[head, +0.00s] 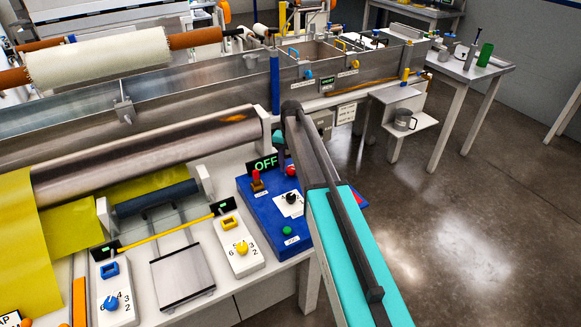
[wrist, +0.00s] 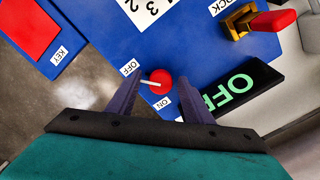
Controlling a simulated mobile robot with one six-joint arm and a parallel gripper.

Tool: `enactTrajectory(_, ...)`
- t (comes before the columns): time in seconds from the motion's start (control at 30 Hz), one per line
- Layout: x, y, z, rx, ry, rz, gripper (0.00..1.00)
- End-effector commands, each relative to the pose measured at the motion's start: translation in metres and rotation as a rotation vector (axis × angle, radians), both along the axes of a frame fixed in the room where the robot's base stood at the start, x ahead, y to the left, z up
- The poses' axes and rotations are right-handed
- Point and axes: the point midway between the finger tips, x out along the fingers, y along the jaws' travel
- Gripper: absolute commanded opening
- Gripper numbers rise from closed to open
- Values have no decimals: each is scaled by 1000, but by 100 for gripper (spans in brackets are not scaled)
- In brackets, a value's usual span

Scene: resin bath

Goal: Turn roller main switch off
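The red round knob (wrist: 161,82) with a white pointer sits on the blue control panel (wrist: 205,45) in the wrist view. Its pointer points left, nearer the OFF label (wrist: 130,67) than the ON label (wrist: 166,103). A black display (wrist: 236,87) beside it shows green letters; in the head view this display (head: 264,163) reads OFF. My gripper (wrist: 160,91) is open, with one dark finger on each side of the knob's near edge. I cannot tell whether the fingers touch it. In the head view my arm partly covers the blue panel (head: 262,213).
A red-handled lock switch (wrist: 268,22) stands close by on the panel, and a red key plate (wrist: 27,29) lies at upper left. Open floor (head: 450,220) is at right.

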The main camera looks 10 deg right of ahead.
Motion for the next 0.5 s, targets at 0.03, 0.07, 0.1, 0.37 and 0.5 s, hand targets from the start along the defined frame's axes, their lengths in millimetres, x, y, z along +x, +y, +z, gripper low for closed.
enactTrajectory(0.03,0,0,0,0,-1,0,47)
enactTrajectory(0.07,0,0,0,0,-2,1,47)
enactTrajectory(0.1,1,0,1,0,-2,1,47)
enactTrajectory(0.37,2,0,2,0,-4,2,47)
enactTrajectory(0.5,2,0,8,0,-6,2,47)
